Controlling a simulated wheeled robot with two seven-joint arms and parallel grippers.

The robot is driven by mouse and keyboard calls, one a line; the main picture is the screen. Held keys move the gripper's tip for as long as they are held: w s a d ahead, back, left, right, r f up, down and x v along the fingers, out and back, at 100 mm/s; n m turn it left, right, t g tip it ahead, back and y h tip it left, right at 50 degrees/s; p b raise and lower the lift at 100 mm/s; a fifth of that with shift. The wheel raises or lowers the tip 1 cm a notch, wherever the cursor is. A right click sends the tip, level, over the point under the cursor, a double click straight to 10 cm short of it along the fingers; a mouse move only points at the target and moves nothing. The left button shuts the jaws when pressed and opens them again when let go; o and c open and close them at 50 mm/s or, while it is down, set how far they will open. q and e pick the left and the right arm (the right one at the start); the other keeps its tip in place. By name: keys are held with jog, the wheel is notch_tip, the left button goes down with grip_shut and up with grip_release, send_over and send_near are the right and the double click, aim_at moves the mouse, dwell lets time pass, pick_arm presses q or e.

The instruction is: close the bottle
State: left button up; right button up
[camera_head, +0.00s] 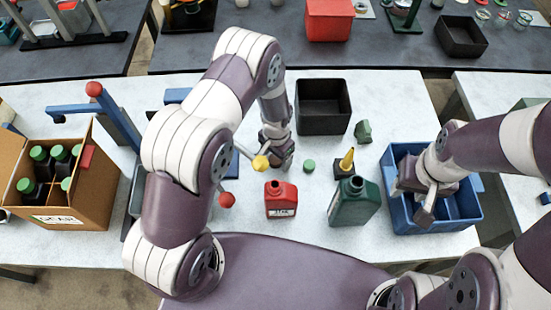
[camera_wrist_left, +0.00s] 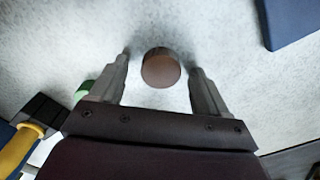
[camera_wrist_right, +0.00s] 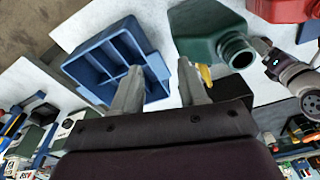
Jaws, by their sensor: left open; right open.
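A red bottle (camera_head: 280,198) stands upright on the white table with its mouth uncovered. A green jerrycan (camera_head: 354,202) stands to its right, also uncovered; both show in the right wrist view, the jerrycan (camera_wrist_right: 205,28) and the bottle (camera_wrist_right: 285,10). A brown round cap (camera_wrist_left: 161,68) lies between the spread fingers of my left gripper (camera_wrist_left: 157,62), apart from both. My left gripper (camera_head: 279,163) is low behind the red bottle. A green cap (camera_head: 309,165) lies to its right, partly hidden in the left wrist view (camera_wrist_left: 84,89). My right gripper (camera_wrist_right: 160,66) is open and empty above the blue divided crate (camera_wrist_right: 110,62).
A black bin (camera_head: 323,106) and a small green block (camera_head: 362,131) are farther back. A cardboard box (camera_head: 95,205) of green-capped bottles is at left. Bare table lies in front of the red bottle.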

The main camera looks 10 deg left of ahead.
aim_at(276, 158)
pick_arm(q)
jog(key=c, duration=1.1)
jog(key=shift+o, duration=0.2)
jog(key=shift+w+r+b, duration=0.1)
jog(key=shift+r+b, duration=0.2)
jog(key=shift+r, duration=0.25)
notch_tip(276, 158, up, 3)
jog(key=shift+f+b, duration=0.1)
jog(key=shift+b, duration=0.5)
jog(key=d+r+b, duration=0.3)
jog(key=d+r, duration=0.4)
jog(key=d, duration=0.4)
jog(key=shift+d, duration=0.35)
